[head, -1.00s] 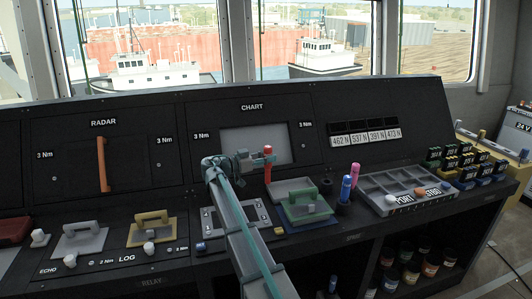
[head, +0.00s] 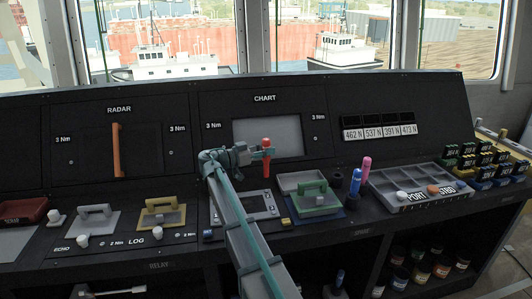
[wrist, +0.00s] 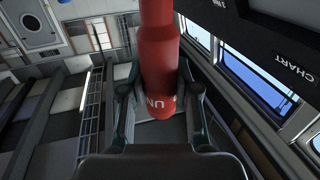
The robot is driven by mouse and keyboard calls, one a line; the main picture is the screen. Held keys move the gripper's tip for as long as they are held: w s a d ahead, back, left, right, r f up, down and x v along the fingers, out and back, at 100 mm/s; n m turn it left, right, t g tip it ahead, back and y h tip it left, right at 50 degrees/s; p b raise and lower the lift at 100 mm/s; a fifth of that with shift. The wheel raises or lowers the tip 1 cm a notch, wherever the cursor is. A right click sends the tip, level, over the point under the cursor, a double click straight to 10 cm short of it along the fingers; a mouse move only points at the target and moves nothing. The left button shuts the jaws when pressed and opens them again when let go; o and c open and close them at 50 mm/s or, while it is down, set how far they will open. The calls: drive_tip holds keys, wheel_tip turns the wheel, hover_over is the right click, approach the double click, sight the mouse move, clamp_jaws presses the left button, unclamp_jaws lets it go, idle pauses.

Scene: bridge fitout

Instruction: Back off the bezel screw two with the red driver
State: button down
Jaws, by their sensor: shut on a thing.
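My gripper (head: 262,154) is shut on the red driver (head: 267,160) and holds it roughly upright, in front of the lower part of the grey chart screen (head: 290,135). In the wrist view the red driver (wrist: 158,60) stands between both fingers (wrist: 160,105), with part of white lettering visible on it. A grey framed plate with small markings (head: 262,204) lies on the desk below my gripper, partly hidden by my arm. I cannot make out a screw numbered two. The driver's tip is apart from the desk.
A green-handled plate (head: 316,198) lies right of the framed plate. Blue (head: 355,181) and pink (head: 365,168) drivers stand upright further right, beside a grey compartment tray (head: 428,203). A yellow-handled plate (head: 160,217) lies left. The space around the held driver is clear.

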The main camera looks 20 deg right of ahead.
sight(266, 167)
drive_tip(key=shift+f+b, duration=3)
drive_tip(key=shift+f, duration=0.25)
drive_tip(key=shift+b, duration=0.45)
drive_tip(key=shift+f+b, duration=0.45)
drive_tip(key=shift+b, duration=0.55)
drive_tip(key=shift+r+b, duration=0.2)
drive_tip(key=shift+b, duration=0.15)
idle(1.0)
drive_tip(key=shift+r, duration=2.95)
drive_tip(key=shift+d+p, duration=0.1)
drive_tip(key=shift+p, duration=0.25)
